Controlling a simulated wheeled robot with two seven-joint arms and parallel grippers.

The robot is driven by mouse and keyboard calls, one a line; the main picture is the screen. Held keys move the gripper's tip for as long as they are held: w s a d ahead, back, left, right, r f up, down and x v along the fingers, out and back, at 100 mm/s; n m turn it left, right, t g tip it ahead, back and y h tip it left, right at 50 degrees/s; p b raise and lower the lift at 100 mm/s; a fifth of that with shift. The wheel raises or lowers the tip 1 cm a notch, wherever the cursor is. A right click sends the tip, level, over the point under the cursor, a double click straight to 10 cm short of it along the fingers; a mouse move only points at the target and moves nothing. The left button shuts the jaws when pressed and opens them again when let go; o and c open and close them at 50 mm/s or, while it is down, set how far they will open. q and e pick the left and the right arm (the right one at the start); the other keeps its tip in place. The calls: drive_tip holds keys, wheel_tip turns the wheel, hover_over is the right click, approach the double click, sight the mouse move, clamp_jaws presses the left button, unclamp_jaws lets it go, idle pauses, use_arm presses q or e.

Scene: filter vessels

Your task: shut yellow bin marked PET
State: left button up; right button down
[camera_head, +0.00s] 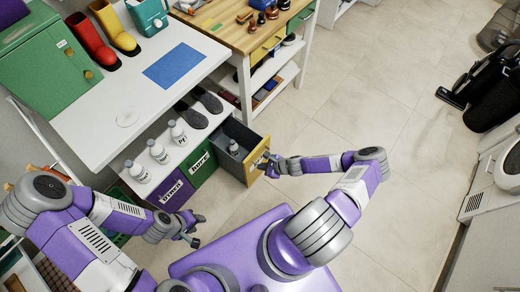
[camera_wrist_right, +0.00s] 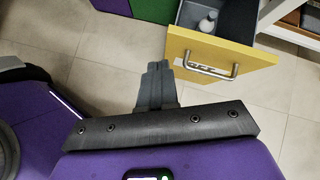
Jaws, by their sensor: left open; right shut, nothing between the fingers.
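The yellow bin (camera_head: 250,174) is a drawer pulled out from under the white bench, with a grey inside and a yellow front. A pale bottle (camera_head: 234,148) stands inside it. In the right wrist view the yellow front (camera_wrist_right: 245,52) shows a metal bar handle (camera_wrist_right: 211,70) and a small label, too small to read. My right gripper (camera_head: 268,166) is at the outer side of the yellow front and hides part of it. In the wrist view its fingers (camera_wrist_right: 157,70) are together and empty, apart from the handle. My left gripper (camera_head: 193,231) is open, in front of the purple bin.
A green bin (camera_head: 202,165) and a purple bin (camera_head: 172,193) stand left of the yellow one, both closed. A wooden workbench (camera_head: 225,30) stands behind.

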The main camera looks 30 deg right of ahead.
drive_tip(key=s+d+m+t+h+p, duration=0.1)
drive_tip(key=d+m+h+p, duration=0.1)
drive_tip(key=d+m, duration=0.4)
use_arm(q)
drive_tip(key=shift+f+b, duration=1)
drive_tip(key=shift+b, duration=1.45)
use_arm(e)
approach(255, 154)
drive_tip(key=shift+n+t, duration=0.3)
drive_tip(key=shift+n, duration=0.1)
drive_tip(key=shift+f+x, duration=0.2)
drive_tip(key=shift+x, duration=2.7)
drive_tip(key=shift+s+d, duration=0.1)
drive_tip(key=shift+d, duration=0.05)
